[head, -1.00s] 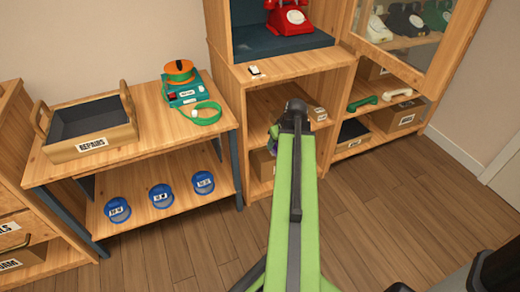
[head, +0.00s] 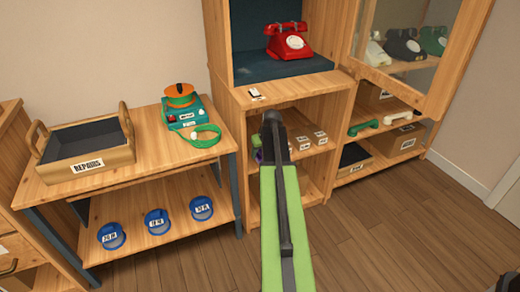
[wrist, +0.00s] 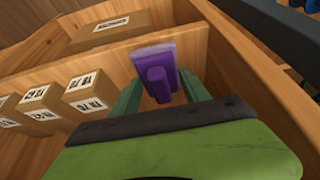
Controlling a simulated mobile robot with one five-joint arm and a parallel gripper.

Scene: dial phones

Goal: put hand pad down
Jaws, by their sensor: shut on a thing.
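The hand pad, a purple block with a purple grip (wrist: 158,85), is in the wrist view between the two green fingers of my gripper (wrist: 160,102). My gripper is shut on its grip. The pad's flat part is beyond the grip, in front of the cabinet's wooden shelf board (wrist: 105,62). I cannot tell whether the pad touches the board. In the head view, a small purple part of the pad (head: 258,156) shows left of my dark wrist, in front of the open middle cabinet (head: 240,97). My arm hides most of the gripper there.
Several small labelled boxes (wrist: 86,92) stand left of the gripper, and a larger box (wrist: 110,28) is beyond the board. A red phone (head: 290,42) sits above. Left is a bench with a repairs tray (head: 88,167), a green device (head: 192,117) and blue round containers (head: 157,222).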

